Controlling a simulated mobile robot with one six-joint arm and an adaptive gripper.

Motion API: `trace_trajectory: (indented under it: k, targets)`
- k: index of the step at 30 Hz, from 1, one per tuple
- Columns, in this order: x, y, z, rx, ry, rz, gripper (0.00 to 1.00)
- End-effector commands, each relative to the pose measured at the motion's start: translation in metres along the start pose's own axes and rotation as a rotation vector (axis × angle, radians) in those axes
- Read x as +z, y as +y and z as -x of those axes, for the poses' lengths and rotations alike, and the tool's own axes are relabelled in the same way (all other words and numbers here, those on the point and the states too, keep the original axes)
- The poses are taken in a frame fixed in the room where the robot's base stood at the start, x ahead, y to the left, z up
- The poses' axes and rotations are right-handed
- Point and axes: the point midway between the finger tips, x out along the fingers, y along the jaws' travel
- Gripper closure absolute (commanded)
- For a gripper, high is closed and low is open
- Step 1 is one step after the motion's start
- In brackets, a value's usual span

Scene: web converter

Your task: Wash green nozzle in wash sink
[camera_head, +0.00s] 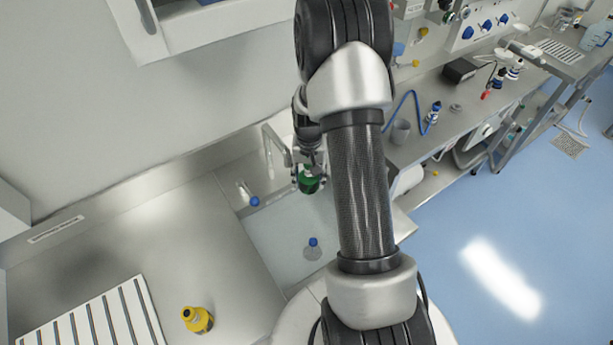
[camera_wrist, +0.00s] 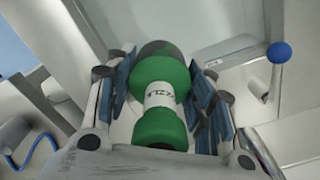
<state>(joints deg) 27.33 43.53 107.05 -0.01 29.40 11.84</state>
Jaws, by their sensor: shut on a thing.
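The green nozzle (camera_head: 308,183) is held in my gripper (camera_head: 309,172) above the right part of the wash sink (camera_head: 275,225) in the head view. In the wrist view the nozzle (camera_wrist: 160,83) is green with a white lettered band, and it sits between the two fingers of my gripper (camera_wrist: 158,90). The fingers are closed on its sides. The sink's tap (camera_head: 277,145) is just left of the gripper in the head view. My arm hides the right side of the sink.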

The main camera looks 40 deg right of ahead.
Motion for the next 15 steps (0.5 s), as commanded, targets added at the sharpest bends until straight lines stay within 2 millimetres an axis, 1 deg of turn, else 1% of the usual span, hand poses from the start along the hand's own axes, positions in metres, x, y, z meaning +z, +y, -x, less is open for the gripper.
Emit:
trace_trajectory:
  k: [5, 15]
  targets:
    - [0.0, 0.001, -0.007, 0.0, 0.0, -0.002, 0.77]
    - [0.0, 0.001, -0.04, 0.0, -0.001, -0.002, 0.77]
